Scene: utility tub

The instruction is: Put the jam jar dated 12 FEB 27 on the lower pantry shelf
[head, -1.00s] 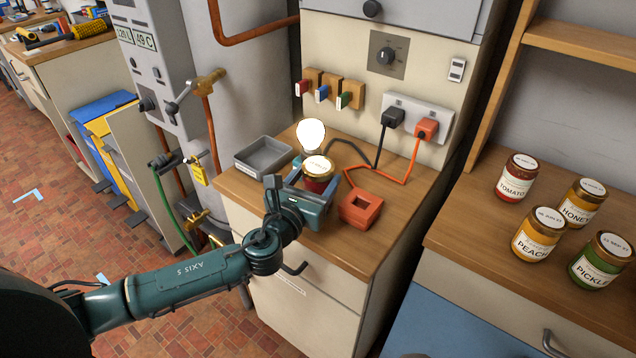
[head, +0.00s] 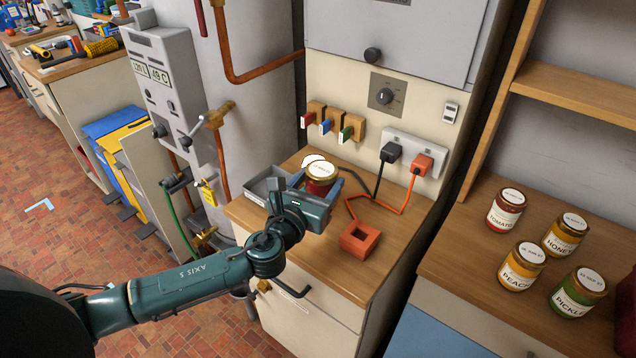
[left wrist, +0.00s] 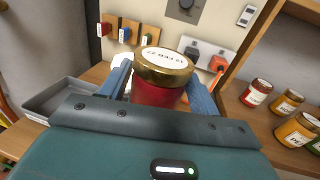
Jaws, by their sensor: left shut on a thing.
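My left gripper (head: 306,197) is shut on a jam jar with a gold lid and red contents (head: 320,184). The jar is upright and appears raised above the small wooden counter. In the left wrist view the jar (left wrist: 158,92) sits between the two blue fingers of the left gripper (left wrist: 160,88). Its white lid label is upside down there and seems to read 12 FEB 27. A wooden shelf board (head: 575,95) of the pantry shows at the upper right, empty where visible. My right gripper is not in view.
Jars of tomato (head: 506,210), honey (head: 565,236), peach (head: 522,268) and pickle (head: 578,293) stand on the right wooden counter (head: 455,262). A grey tray (head: 264,186), an orange square block (head: 360,239) and cables lie around the gripper. A wooden upright (head: 508,88) edges the shelf.

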